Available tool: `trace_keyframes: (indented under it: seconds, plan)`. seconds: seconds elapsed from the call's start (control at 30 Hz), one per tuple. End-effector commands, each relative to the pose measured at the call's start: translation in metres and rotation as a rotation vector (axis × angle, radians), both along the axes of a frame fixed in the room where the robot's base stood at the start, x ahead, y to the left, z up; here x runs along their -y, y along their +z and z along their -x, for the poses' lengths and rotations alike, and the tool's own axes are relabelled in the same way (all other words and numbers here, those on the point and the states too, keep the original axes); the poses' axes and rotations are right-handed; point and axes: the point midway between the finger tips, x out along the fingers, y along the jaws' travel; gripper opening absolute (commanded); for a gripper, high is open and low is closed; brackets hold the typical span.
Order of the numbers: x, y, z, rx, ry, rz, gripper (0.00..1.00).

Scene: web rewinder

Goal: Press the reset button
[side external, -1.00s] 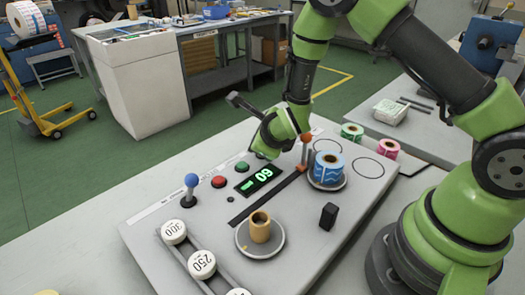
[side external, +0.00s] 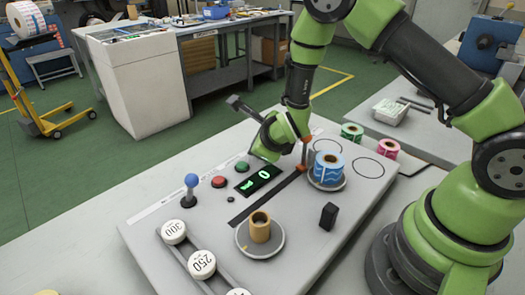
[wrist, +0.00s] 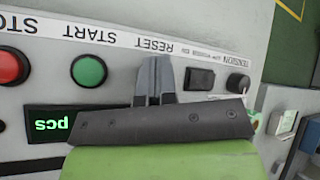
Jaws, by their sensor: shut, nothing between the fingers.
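My gripper (wrist: 154,64) is shut, and its two dark fingertips are together just below the printed RESET label (wrist: 153,45) in the wrist view. The reset button itself is hidden under the fingers, so I cannot see contact. In the side external view my gripper (side external: 270,145) is low over the back of the grey panel, with its fingertips hidden behind its own green body. The counter display (side external: 258,180) shows a green 0; in the wrist view the display (wrist: 49,124) reads pcs upside down.
Beside my fingers are the green START button (wrist: 89,71), the red STOP button (wrist: 12,67) and the black tension knob (wrist: 238,83). A blue-headed lever (side external: 190,187), a blue roll (side external: 328,167) and a brown core (side external: 260,227) stand on the panel.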

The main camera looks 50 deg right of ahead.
Motion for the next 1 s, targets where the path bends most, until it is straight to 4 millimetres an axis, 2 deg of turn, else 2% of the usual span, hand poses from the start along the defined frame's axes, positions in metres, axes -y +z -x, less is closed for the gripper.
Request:
trace_keyframes:
  seconds: [0.27, 0.53, 0.87, 1.0]
  plan:
    - [0.0, 0.002, 0.0, -0.001, -0.001, 0.0, 0.0]
    - [0.0, 0.015, 0.0, 0.0, -0.001, -0.001, 0.0]
    - [0.0, 0.017, 0.0, -0.001, -0.001, 0.0, 0.0]
    - [0.0, 0.026, 0.0, 0.002, -0.001, 0.0, 0.0]
